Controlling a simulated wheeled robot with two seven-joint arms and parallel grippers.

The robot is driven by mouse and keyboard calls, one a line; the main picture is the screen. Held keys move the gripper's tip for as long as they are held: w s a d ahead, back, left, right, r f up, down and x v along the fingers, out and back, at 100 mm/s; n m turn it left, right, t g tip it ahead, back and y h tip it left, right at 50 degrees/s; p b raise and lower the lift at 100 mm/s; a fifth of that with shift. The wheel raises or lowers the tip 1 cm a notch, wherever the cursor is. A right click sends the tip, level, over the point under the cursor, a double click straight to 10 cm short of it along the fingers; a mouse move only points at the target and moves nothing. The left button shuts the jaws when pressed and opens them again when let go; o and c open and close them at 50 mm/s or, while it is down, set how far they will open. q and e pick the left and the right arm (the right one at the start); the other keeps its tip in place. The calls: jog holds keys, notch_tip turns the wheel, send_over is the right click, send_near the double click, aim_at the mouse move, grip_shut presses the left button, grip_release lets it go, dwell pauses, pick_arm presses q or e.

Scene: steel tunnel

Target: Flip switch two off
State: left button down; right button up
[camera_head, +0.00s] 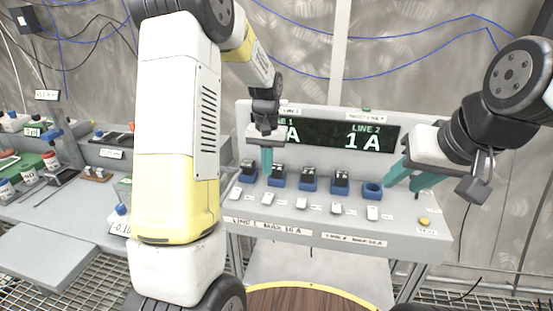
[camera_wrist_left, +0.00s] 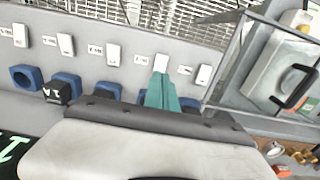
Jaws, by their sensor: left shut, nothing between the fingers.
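A row of several white switches lies along the sloped grey panel (camera_head: 345,226). The second from the left (camera_head: 268,198) also shows in the left wrist view (camera_wrist_left: 161,63); its label is too small to read surely. My left gripper (camera_head: 267,165) is shut and empty. Its teal fingertips (camera_wrist_left: 161,80) point at that switch from just behind it; I cannot tell whether they touch. My right gripper (camera_head: 411,180) is open and empty, with its fingers apart near the panel's right end.
Blue sockets (camera_head: 308,183) stand behind the switches, most holding black blocks; the rightmost socket (camera_head: 373,190) is empty. The display (camera_head: 365,137) reads "LINE 2 1 A"; its left part is partly hidden. A yellow button (camera_head: 424,222) is at right. A side bench (camera_head: 75,205) holds small items.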

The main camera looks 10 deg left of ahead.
aim_at(268, 199)
pick_arm(q)
notch_tip(268, 199, down, 10)
jog(key=shift+f, duration=0.15)
dwell(0.4)
jog(key=shift+s+f, duration=0.65)
jog(key=shift+w, duration=0.1)
jog(key=shift+w+r, duration=0.3)
jog(key=shift+w, duration=0.45)
jog(key=shift+r, duration=0.1)
